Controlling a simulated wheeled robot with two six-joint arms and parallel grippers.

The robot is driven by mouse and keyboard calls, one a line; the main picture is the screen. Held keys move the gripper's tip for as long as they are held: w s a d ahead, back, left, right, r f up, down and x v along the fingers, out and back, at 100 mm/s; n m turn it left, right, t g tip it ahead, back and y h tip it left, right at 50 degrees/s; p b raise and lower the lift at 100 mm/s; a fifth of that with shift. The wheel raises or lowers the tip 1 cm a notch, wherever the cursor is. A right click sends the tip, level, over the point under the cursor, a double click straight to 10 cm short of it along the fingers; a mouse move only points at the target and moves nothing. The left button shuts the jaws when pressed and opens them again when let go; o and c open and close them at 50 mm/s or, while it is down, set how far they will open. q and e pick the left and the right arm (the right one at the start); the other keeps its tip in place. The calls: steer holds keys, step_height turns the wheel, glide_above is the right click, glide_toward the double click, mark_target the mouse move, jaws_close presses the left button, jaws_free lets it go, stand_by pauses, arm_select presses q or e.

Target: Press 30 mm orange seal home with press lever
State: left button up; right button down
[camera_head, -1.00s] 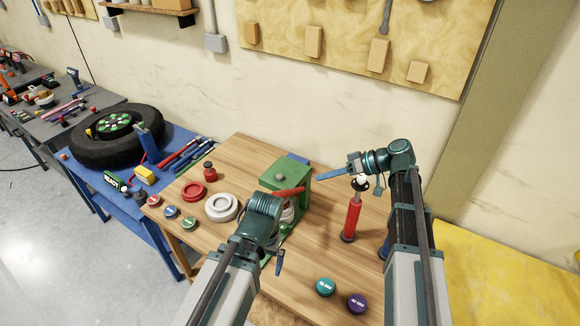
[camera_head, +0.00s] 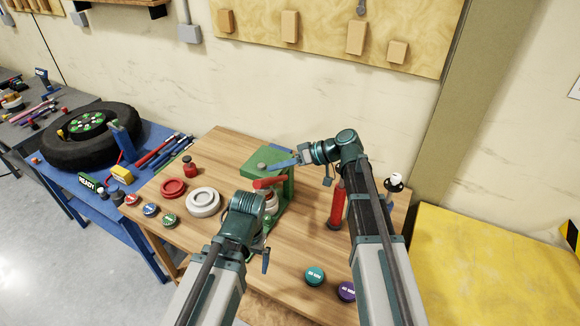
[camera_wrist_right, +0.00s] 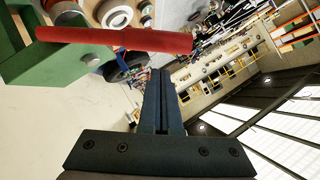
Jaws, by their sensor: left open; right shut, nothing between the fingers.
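In the right wrist view the lever (camera_wrist_right: 130,39) crosses just beyond the shut fingertips (camera_wrist_right: 160,73), beside the green press head (camera_wrist_right: 48,60). I cannot tell whether they touch. My left gripper (camera_head: 265,246) is open low in front of the press, partly hidden by its wrist. A pale part (camera_head: 271,201) shows under the press head; I cannot make out the orange seal.
A red cylinder tool (camera_head: 337,208) stands right, near my right arm. Teal (camera_head: 315,277) and purple (camera_head: 346,291) caps lie at the front.

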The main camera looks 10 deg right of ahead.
steer(key=shift+s+a+f+b, duration=0.3)
steer(key=shift+a+f+b, duration=0.05)
steer(key=shift+f, duration=0.2)
steer(key=shift+s+a+f+b, duration=0.25)
steer(key=shift+a+f+b, duration=0.05)
steer(key=shift+f, duration=0.25)
